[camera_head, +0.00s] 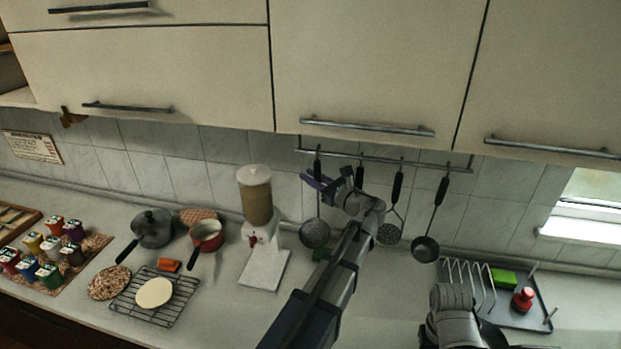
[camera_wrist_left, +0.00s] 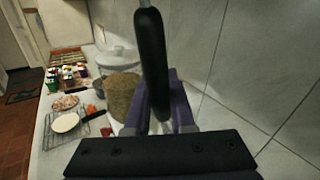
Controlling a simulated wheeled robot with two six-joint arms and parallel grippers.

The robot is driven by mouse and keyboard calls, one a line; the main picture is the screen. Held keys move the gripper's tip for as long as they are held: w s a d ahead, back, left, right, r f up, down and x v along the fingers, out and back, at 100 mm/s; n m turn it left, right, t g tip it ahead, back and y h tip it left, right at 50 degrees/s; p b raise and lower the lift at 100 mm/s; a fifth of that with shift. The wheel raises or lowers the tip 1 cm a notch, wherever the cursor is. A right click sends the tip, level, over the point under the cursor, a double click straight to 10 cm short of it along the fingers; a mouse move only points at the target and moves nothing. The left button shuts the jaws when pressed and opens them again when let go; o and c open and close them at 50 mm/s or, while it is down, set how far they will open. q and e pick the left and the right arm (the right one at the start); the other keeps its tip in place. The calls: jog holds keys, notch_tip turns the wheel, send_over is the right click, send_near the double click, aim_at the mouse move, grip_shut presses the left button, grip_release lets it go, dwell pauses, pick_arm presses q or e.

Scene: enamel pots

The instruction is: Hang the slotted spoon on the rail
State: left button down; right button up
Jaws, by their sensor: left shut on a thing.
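The slotted spoon (camera_head: 315,233) has a round, dark grey head and a black handle. It hangs upright against the tiles at the left end of the rail (camera_head: 385,160). My left gripper (camera_head: 316,182), with purple fingers, is shut on its lower handle or shank, below the rail. In the left wrist view the black handle (camera_wrist_left: 152,65) rises between the purple fingers. The top of the handle is at rail height, but I cannot tell whether its hook is over the bar. The fingers of my right gripper do not show; only part of that arm is at the bottom right.
Beside the spoon hang another black handle (camera_head: 360,177), partly hidden, a masher (camera_head: 389,233) and a ladle (camera_head: 425,249). A dispenser (camera_head: 257,200) stands left of my left arm. A dish rack tray (camera_head: 535,315) is at the right. Cabinets (camera_head: 365,60) overhang the rail.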

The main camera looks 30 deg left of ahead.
pick_arm(q)
jog(key=shift+s+f, duration=0.1)
jog(key=shift+f, duration=0.1)
jog(key=c, duration=0.7)
grip_release()
jog(key=shift+d, duration=0.1)
jog(key=v, duration=0.7)
jog(key=shift+s+d, duration=0.1)
jog(key=shift+d, duration=0.25)
